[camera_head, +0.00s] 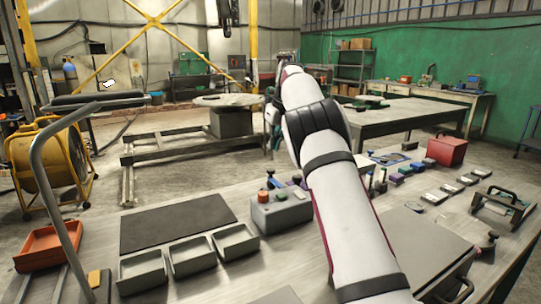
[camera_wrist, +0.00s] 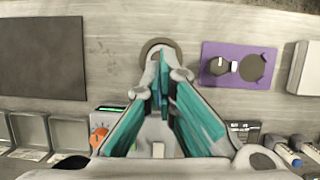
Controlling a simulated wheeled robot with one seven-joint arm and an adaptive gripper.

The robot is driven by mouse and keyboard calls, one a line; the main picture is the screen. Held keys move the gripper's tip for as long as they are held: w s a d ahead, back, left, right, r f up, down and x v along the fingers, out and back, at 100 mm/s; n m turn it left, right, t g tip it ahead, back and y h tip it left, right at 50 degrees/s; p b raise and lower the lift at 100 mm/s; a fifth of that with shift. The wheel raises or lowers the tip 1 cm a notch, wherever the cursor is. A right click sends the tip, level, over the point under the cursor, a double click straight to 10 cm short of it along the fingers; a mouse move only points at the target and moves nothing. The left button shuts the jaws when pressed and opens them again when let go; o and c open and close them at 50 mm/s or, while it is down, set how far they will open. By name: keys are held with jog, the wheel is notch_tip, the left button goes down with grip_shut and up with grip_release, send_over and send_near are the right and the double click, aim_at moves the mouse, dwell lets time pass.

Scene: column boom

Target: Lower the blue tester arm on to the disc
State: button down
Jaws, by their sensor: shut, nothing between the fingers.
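My gripper (camera_wrist: 160,62) is shut and empty in the wrist view, its teal fingers meeting at the tips. A round grey-brown disc (camera_wrist: 150,46) lies on the bench just beyond the fingertips, partly covered by them. I cannot tell if they touch it. I cannot make out the blue tester arm for certain; a narrow blue strip shows between the fingers and may belong to the fingers themselves.
A grey box with an orange knob (camera_head: 282,210) stands left of my arm. A dark mat (camera_head: 178,222) and several grey trays (camera_head: 193,256) lie further left. A purple plate (camera_wrist: 213,76) with dark round parts lies right of the fingertips. A red box (camera_head: 446,150) stands at the back right.

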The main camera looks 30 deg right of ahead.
jog(key=shift+v, duration=2.15)
jog(key=shift+s, duration=0.1)
